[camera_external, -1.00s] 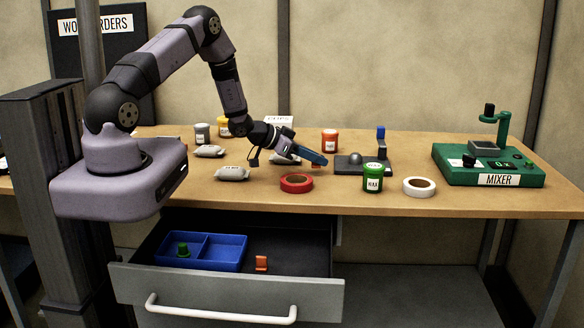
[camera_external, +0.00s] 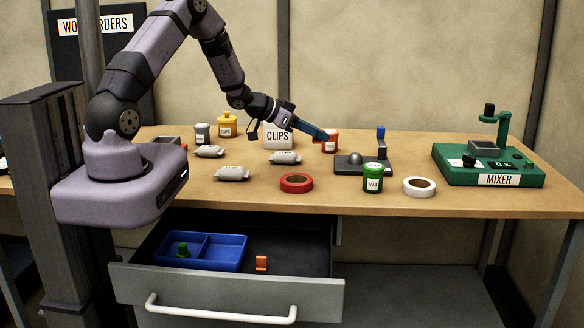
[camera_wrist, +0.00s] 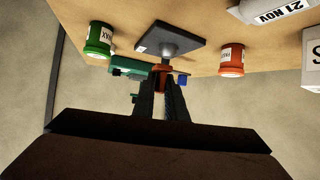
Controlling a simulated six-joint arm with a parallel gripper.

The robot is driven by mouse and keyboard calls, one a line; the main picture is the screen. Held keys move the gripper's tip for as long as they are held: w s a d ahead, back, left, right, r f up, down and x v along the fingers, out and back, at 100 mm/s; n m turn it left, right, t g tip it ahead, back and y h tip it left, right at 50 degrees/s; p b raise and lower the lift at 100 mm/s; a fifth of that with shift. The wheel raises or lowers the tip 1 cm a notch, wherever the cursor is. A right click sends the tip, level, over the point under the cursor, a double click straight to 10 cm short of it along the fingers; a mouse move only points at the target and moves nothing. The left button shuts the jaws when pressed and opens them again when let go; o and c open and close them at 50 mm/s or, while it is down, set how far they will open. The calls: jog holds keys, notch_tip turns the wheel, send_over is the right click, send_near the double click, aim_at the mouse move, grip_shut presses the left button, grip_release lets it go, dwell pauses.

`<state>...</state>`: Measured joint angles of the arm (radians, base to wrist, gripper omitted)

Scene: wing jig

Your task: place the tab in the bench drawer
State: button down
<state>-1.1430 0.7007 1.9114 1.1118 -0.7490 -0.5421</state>
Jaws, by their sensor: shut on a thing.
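My gripper (camera_external: 324,137) is raised above the bench, its tip in front of the orange jar in the outside view. In the wrist view its dark fingers (camera_wrist: 161,88) are shut on a small orange-red piece, seemingly the tab (camera_wrist: 163,71); its shape is mostly hidden. The bench drawer (camera_external: 290,243) stands open below the bench front. A blue divided tray (camera_external: 217,265) sits in its left part, with a green piece (camera_external: 183,250) in the left compartment. An orange piece (camera_external: 261,263) stands in the drawer, right of the tray.
On the bench are a red tape ring (camera_external: 296,190), green jar (camera_external: 373,177), white tape ring (camera_external: 432,187), orange jar (camera_external: 332,148), dark plate stand (camera_external: 352,171), CLIPS box (camera_external: 277,135), several grey sachets (camera_external: 231,173) and a green mixer (camera_external: 533,178). The drawer's right part has bare floor.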

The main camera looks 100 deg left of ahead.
jog(key=d+f+m+g+h, duration=0.15)
jog(key=d+m+h, duration=0.25)
jog(key=d, duration=0.9)
jog(key=d+f+m+h, duration=0.3)
jog(key=d+m+h, duration=0.1)
jog(key=d, duration=0.9)
jog(key=d+f+m+g+h, duration=0.15)
jog(key=d+m+h, duration=0.35)
jog(key=d, duration=0.9)
jog(key=n+t+y+b, duration=0.1)
jog(key=n+t+y, duration=0.3)
jog(key=n+y, duration=0.75)
send_over(301, 269)
jog(key=d, duration=0.4)
jog(key=shift+w+d+f, duration=0.1)
jog(key=shift+d+f, duration=0.05)
jog(key=shift+f, duration=6.3)
jog(key=shift+f, duration=0.1)
jog(key=shift+f, duration=2)
